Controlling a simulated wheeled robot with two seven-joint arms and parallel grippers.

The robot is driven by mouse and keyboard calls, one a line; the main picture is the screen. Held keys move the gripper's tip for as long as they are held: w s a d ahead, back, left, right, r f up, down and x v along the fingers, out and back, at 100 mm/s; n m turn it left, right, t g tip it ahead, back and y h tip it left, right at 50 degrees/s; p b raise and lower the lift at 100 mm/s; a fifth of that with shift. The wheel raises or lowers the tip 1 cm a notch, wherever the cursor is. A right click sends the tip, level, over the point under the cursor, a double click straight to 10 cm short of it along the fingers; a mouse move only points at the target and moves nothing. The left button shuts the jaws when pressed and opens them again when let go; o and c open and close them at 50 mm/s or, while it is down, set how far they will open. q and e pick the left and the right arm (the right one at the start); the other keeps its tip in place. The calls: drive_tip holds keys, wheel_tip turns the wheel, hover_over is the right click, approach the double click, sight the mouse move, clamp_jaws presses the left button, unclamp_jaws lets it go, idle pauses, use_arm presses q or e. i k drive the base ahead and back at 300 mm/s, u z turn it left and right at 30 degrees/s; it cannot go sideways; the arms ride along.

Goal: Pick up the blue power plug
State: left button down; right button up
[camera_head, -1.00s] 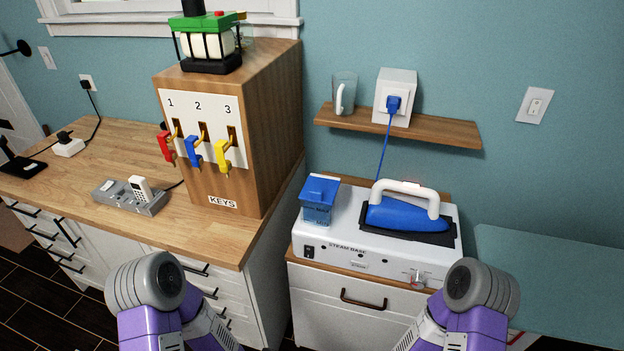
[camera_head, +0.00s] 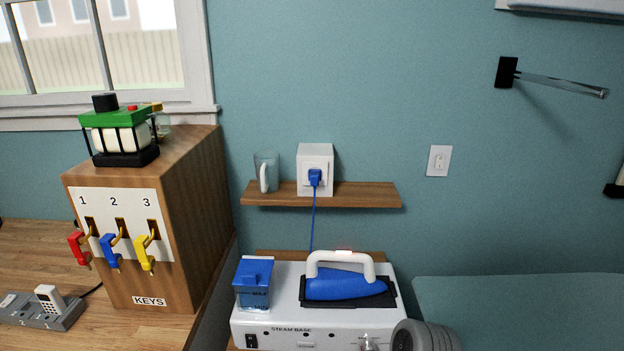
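The blue power plug (camera_head: 315,177) sits in the front of a white socket box (camera_head: 316,157) on a small wooden wall shelf. Its blue cord (camera_head: 313,222) hangs down behind the blue iron on the steam base. A grey rounded part of my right arm shows at the bottom edge, in front of the steam base. Neither gripper's fingers are in view, and nothing of mine touches the plug.
A clear mug (camera_head: 266,171) stands left of the socket box on the wooden shelf (camera_head: 362,194). Below are the iron (camera_head: 345,284), a blue water tank (camera_head: 254,282) and the white steam base (camera_head: 285,318). A wooden key box (camera_head: 195,205) stands left.

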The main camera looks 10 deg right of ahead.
sight(314, 176)
drive_tip(key=k, duration=0.5)
drive_tip(key=z, duration=0.75)
drive_tip(key=i, duration=0.8)
drive_tip(key=u, duration=1.25)
